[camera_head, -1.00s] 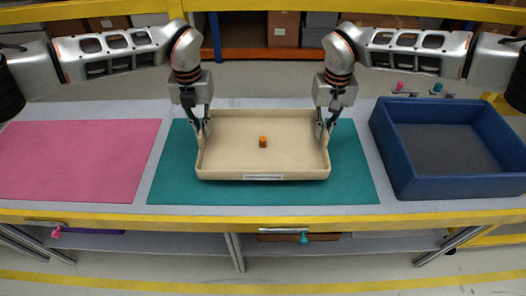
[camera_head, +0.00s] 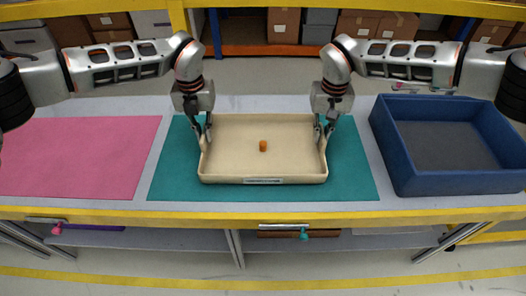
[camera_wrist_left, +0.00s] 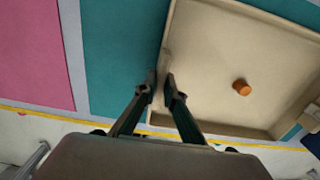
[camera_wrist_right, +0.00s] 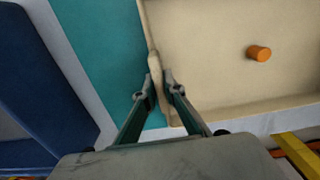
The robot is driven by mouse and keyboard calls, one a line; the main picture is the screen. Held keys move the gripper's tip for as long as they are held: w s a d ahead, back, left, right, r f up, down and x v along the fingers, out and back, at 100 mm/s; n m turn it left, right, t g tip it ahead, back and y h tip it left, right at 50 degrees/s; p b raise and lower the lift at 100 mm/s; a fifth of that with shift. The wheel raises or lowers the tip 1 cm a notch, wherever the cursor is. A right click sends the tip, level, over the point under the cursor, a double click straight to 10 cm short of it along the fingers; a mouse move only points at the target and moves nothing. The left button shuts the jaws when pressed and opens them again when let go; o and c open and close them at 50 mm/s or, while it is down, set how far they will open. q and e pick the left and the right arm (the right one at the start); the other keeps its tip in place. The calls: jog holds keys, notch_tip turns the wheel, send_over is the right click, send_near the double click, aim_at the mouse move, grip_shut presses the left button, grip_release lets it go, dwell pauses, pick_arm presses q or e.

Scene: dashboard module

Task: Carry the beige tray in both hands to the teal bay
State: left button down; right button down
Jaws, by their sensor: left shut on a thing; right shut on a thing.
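The beige tray (camera_head: 228,168) is level over the teal bay (camera_head: 350,175), within its outline. I cannot tell for certain whether its underside touches the bay. A small orange cylinder (camera_head: 263,146) stands in the tray near its middle. My left gripper (camera_head: 204,132) is shut on the tray's left wall, and my right gripper (camera_head: 322,132) is shut on its right wall. In the left wrist view the fingers (camera_wrist_left: 160,84) straddle the tray wall. In the right wrist view the fingers (camera_wrist_right: 161,84) also pinch the wall.
A pink mat (camera_head: 75,155) lies to the left of the teal bay. A deep blue bin (camera_head: 440,184) stands to the right on the same bench. The bench's yellow front edge (camera_head: 200,217) runs below. Shelves with boxes (camera_head: 284,25) are behind.

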pick_arm(q)
jog(key=shift+a+f, duration=0.15)
jog(key=shift+f, duration=0.3)
pick_arm(e)
jog(key=shift+d+f, duration=0.15)
jog(key=shift+f, duration=0.35)
pick_arm(q)
jog(key=c, duration=2.1)
grip_release()
jog(key=shift+c, duration=0.2)
pick_arm(e)
jog(key=c, duration=2.1)
grip_release()
jog(key=shift+c, duration=0.2)
jog(key=shift+r, duration=0.1)
pick_arm(q)
jog(key=shift+r, duration=0.1)
